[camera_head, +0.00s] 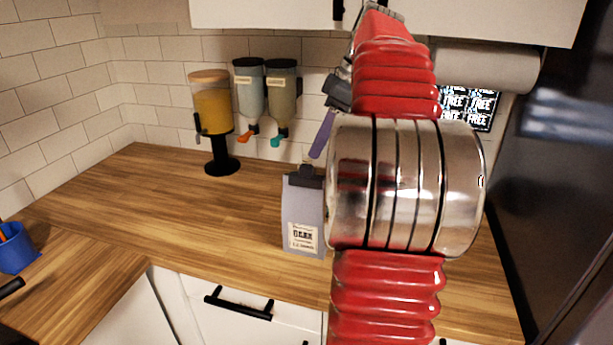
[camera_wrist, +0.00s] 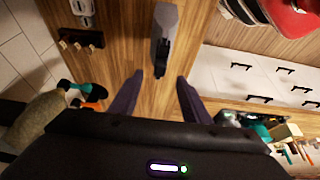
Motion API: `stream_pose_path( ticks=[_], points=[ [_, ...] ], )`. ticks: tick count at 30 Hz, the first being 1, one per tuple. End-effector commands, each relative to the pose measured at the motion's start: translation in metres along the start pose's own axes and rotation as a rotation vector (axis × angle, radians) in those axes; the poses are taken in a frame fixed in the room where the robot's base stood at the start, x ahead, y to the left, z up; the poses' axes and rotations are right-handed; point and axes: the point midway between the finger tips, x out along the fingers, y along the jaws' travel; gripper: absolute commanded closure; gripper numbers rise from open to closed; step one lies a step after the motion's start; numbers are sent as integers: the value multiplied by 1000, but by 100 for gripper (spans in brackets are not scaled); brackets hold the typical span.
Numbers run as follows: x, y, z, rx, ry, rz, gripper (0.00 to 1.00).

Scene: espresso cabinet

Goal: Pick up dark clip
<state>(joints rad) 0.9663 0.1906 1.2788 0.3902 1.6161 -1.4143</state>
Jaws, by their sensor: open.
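The dark clip (camera_head: 305,178) sits across the top of a grey-lilac bag (camera_head: 304,215) with a white label, which stands upright on the wooden counter. In the wrist view the dark clip (camera_wrist: 162,57) lies just beyond my fingertips, on the near end of the bag (camera_wrist: 167,22). My gripper (camera_wrist: 160,78) is open, its two purple fingers spread with nothing between them. In the head view one purple finger of my gripper (camera_head: 316,150) points down just above the clip; the other finger is hidden. The fingers look apart from the clip.
An amber drink dispenser (camera_head: 212,120) stands at the back. Two wall dispensers (camera_head: 265,95) hang beside it, with orange and teal spouts. A blue container (camera_head: 15,248) is at the far left. The counter (camera_head: 150,210) left of the bag is clear. My red-and-silver arm hides the right side.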

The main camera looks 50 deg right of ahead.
Motion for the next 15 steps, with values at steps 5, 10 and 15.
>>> stream_pose_path(
  ticks=[5, 10, 15],
  points=[
    [27, -1, 0, 0, -1, -3, 57],
    [42, -1, 0, -1, -1, -1, 57],
    [44, 0, 0, 0, 0, 1, 57]
  ],
)
